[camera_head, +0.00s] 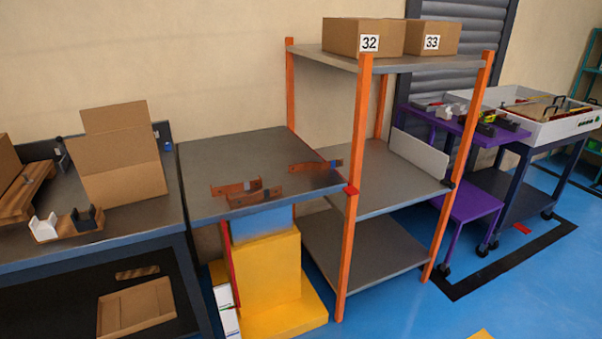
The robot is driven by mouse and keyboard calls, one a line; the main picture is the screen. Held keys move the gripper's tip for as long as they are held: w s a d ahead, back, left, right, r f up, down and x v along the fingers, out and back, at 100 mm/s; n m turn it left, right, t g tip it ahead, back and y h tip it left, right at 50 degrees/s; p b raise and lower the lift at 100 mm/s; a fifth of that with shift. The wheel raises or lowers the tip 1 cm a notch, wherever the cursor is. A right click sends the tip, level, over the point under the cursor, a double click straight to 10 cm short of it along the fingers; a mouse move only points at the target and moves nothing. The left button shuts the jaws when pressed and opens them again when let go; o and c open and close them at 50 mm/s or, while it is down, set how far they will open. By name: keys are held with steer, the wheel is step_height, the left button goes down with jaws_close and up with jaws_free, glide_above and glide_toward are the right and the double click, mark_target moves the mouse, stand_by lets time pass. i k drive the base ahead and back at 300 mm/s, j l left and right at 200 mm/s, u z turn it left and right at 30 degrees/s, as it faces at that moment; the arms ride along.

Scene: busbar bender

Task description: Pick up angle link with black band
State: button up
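Several copper-coloured bent links lie on the grey tabletop in the middle. One link (230,190) lies near the front and has a dark patch at its right end. A second link (255,198) lies just in front of it, close to the table's front edge. My gripper is not in view.
The grey table (225,150) has clear room behind the links. An orange-posted shelf (356,195) stands at its right, with boxes 32 (345,36) and 33 (430,36) on top. A yellow stepped block (265,275) stands below. An open carton (117,160) stands on the left bench.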

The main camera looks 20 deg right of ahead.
mark_target(266, 193)
steer(key=i+j+z, duration=0.15)
steer(key=z, duration=0.2)
steer(key=i+j+z, duration=0.15)
steer(key=z, duration=0.2)
steer(key=i+j+z, duration=0.15)
steer(key=z, duration=0.15)
steer(key=i+j, duration=0.15)
steer(key=j, duration=0.2)
steer(key=i+j+z, duration=0.1)
steer(key=j, duration=0.2)
steer(key=i+j, duration=0.15)
steer(key=j, duration=0.2)
steer(key=i+j+z, duration=0.1)
steer(key=j, duration=0.25)
